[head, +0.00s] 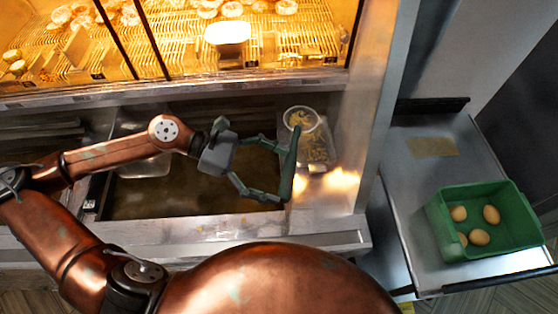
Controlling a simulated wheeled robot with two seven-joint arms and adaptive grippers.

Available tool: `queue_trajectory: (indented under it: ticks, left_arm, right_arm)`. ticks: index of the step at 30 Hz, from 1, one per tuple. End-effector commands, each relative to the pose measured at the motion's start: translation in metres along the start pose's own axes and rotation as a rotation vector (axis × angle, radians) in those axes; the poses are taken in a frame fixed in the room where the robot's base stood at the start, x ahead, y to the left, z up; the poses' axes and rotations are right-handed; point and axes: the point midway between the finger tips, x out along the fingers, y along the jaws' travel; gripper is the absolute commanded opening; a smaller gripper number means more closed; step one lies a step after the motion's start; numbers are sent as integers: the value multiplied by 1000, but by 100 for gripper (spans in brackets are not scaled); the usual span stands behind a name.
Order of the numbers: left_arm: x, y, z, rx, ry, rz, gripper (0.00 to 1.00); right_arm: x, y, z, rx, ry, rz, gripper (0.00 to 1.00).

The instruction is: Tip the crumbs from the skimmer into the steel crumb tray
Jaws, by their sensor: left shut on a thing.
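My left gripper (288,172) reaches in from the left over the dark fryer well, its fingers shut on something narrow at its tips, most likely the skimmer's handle. Just beyond the fingertips is a round, pale rim with yellowish crumbs (300,118), which looks like the skimmer's head; I cannot tell how it joins the grip. More yellowish bits show below it, behind the fingers. A pale steel tray (146,168), probably the crumb tray, lies at the left of the well, partly hidden by my left arm. My right gripper is not in view.
A lit glass-fronted cabinet with breaded food on racks (270,42) runs along the back. A steel post (365,130) stands right of the well. On the right, a steel counter (400,160) holds a green crate (517,241) with several eggs and a tan mat (433,146).

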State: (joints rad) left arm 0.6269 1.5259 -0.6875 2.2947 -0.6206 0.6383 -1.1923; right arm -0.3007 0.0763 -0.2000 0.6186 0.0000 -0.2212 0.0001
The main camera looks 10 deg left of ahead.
Motion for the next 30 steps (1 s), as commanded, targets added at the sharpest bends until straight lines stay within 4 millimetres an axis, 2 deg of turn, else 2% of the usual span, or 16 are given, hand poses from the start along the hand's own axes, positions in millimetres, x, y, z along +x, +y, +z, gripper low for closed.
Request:
queue_trajectory:
  ticks: [9,11,18,30]
  left_arm:
    - [13,0,-22,5,2,-6,43]
    - [14,0,-14,11,23,-6,43]
    - [23,0,-8,11,101,-4,43]
    - [41,0,2,12,235,-9,43]
  right_arm:
    - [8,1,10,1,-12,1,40]
    - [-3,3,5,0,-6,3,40]
    - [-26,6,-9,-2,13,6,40]
    - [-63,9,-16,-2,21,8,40]
